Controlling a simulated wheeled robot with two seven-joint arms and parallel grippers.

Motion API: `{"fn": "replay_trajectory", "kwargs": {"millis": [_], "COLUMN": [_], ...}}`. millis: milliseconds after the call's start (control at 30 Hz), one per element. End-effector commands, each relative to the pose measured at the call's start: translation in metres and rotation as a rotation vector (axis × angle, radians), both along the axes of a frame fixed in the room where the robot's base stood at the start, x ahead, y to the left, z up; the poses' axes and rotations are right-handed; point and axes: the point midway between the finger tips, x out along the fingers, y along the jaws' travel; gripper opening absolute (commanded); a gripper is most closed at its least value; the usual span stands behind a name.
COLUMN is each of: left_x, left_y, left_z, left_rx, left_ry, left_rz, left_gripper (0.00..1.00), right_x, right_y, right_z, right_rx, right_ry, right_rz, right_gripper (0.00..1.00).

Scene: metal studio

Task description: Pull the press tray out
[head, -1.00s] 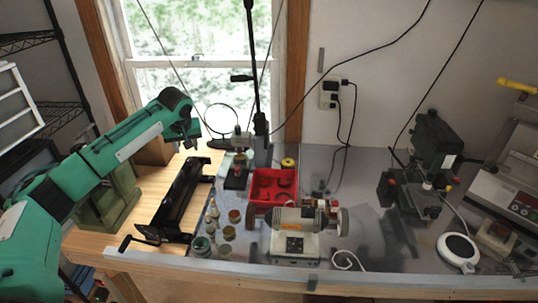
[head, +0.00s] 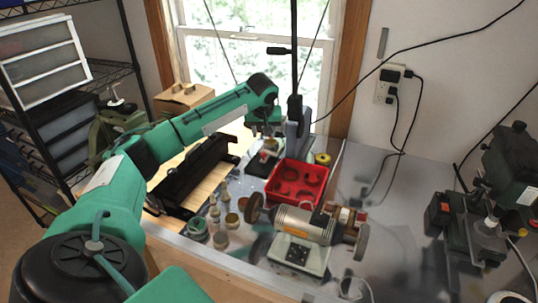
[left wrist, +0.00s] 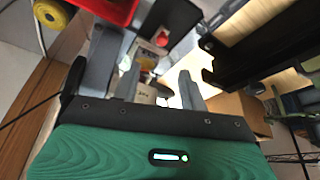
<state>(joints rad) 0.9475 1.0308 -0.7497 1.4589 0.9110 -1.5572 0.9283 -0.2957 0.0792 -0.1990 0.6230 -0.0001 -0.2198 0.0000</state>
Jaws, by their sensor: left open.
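My left gripper (head: 266,133) reaches in from the left, above the back of the bench; its fingers (left wrist: 160,88) are apart and empty in the left wrist view. Beyond them is a small device (left wrist: 148,55) with red and yellowish parts. In the head view this small press-like device (head: 263,160), with a dark base, stands just below the gripper, which partly hides it. I cannot make out its tray clearly. A red tray (head: 272,188) with round items in it lies to its right on the bench, and its corner (left wrist: 108,8) shows in the left wrist view.
A long black metal tool (head: 190,180) lies left of the device. Several small jars (head: 222,240) and a bench grinder (head: 305,225) stand in front. A dark vertical post (head: 297,125) rises close behind the gripper. A drill-press-like machine (head: 500,190) is at right.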

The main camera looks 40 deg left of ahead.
Motion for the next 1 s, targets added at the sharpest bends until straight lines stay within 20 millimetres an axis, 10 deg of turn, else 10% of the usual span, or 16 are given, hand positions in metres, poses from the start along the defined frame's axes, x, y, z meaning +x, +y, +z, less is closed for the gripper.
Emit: {"fn": "replay_trajectory", "kwargs": {"millis": [600,1000], "left_x": [0.032,0.038], "left_y": [0.028,0.033], "left_z": [-0.103,-0.122], "left_rx": [0.001,0.001], "left_ry": [0.003,0.001], "left_rz": [0.001,0.001], "left_gripper": [0.43,0.43], "right_x": [-0.007,-0.006], "right_y": [-0.003,0.003], "right_z": [0.026,0.028], "right_rx": [-0.004,0.003], "right_ry": [0.009,0.008], "right_rz": [0.002,0.001], "right_gripper": [0.43,0.43]}}
